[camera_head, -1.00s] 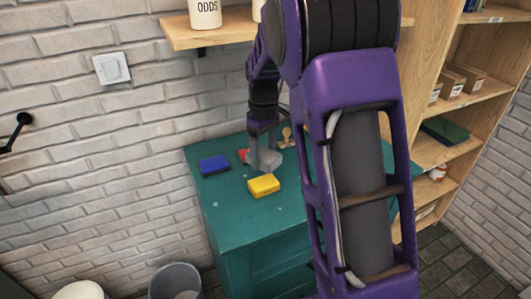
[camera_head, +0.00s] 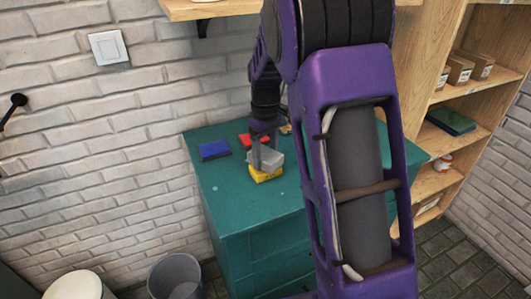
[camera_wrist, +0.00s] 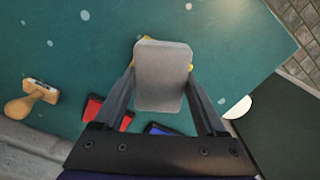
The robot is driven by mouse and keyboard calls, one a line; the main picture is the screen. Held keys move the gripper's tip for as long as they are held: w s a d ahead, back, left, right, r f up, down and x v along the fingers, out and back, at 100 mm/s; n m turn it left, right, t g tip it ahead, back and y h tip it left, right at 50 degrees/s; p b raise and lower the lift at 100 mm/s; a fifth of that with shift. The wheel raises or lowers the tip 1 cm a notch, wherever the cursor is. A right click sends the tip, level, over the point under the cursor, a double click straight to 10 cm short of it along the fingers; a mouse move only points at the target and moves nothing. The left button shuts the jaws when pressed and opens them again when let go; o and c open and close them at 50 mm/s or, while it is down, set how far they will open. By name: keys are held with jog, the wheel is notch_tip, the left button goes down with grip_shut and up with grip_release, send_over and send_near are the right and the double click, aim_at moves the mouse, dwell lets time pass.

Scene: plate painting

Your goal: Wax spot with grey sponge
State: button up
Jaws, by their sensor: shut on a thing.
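My gripper (camera_head: 265,158) is shut on the grey sponge (camera_wrist: 162,75), a rounded block between its two fingers. In the head view the grey sponge (camera_head: 268,158) appears just above the yellow sponge (camera_head: 265,175), which it partly hides. I cannot tell whether they touch. In the wrist view only slivers of the yellow sponge (camera_wrist: 190,67) show behind the grey one. Small pale spots mark the green cabinet top, such as one pale spot (camera_wrist: 50,43) at the left of the wrist view. Which spot the task means is not clear.
A blue block (camera_head: 214,150) and a red block (camera_head: 250,140) lie behind on the green cabinet (camera_head: 235,196). A wooden-handled stamp (camera_wrist: 28,101) lies at left in the wrist view. A wooden shelf unit (camera_head: 487,105) stands at right. The cabinet's front left top is clear.

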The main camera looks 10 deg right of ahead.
aim_at(266, 153)
jog(key=shift+f, duration=0.6)
dwell(1.6)
jog(key=shift+r, duration=0.1)
notch_tip(266, 153, up, 7)
jog(key=p, duration=0.5)
dwell(0.4)
dwell(0.6)
